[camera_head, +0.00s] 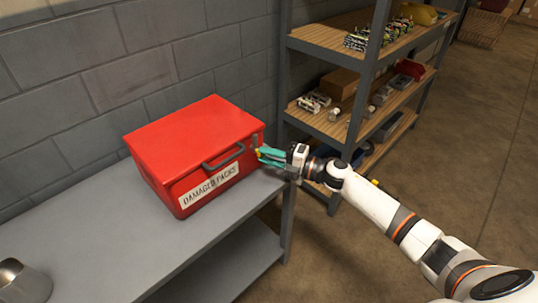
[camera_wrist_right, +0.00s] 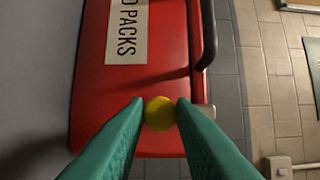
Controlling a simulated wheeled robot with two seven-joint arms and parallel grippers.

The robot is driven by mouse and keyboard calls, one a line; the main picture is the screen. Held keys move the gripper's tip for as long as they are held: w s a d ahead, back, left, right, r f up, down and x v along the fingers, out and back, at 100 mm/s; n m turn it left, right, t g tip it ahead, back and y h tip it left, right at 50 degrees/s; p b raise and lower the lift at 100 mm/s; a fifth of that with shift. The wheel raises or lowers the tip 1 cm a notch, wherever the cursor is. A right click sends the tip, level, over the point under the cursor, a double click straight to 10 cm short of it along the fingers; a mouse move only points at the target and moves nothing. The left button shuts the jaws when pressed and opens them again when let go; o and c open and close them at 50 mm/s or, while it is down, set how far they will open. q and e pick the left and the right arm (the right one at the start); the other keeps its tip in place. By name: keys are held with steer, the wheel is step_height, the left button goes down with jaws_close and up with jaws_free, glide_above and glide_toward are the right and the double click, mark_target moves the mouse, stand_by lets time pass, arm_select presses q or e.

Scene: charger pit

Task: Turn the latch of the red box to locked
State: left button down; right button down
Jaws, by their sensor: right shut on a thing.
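The red box (camera_head: 196,142) stands closed on the grey bench, with a dark handle (camera_head: 222,155) and a "DAMAGED PACKS" label (camera_head: 210,185) on its front. My right gripper (camera_head: 260,153) is at the right end of the box's front. In the right wrist view its teal fingers (camera_wrist_right: 159,106) are shut on a round yellow knob (camera_wrist_right: 159,113) in front of the red face (camera_wrist_right: 112,85). A grey metal piece (camera_wrist_right: 207,111) shows beside the knob; I take these for the latch. The fingers partly hide it, and I cannot tell its angle. My left gripper is not in view.
The grey bench (camera_head: 110,242) is clear in front of the box. A grey metal object (camera_head: 22,282) stands at its near left. A shelf rack (camera_head: 335,45) with packs and bins stands to the right. A block wall (camera_head: 110,65) is behind.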

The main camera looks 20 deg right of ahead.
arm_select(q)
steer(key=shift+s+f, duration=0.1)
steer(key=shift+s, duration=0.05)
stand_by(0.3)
arm_select(e)
steer(key=c, duration=1.2)
jaws_free()
steer(key=shift+c, duration=0.2)
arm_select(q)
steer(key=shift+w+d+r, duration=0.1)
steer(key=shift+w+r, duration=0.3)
arm_select(e)
steer(key=v, duration=1.2)
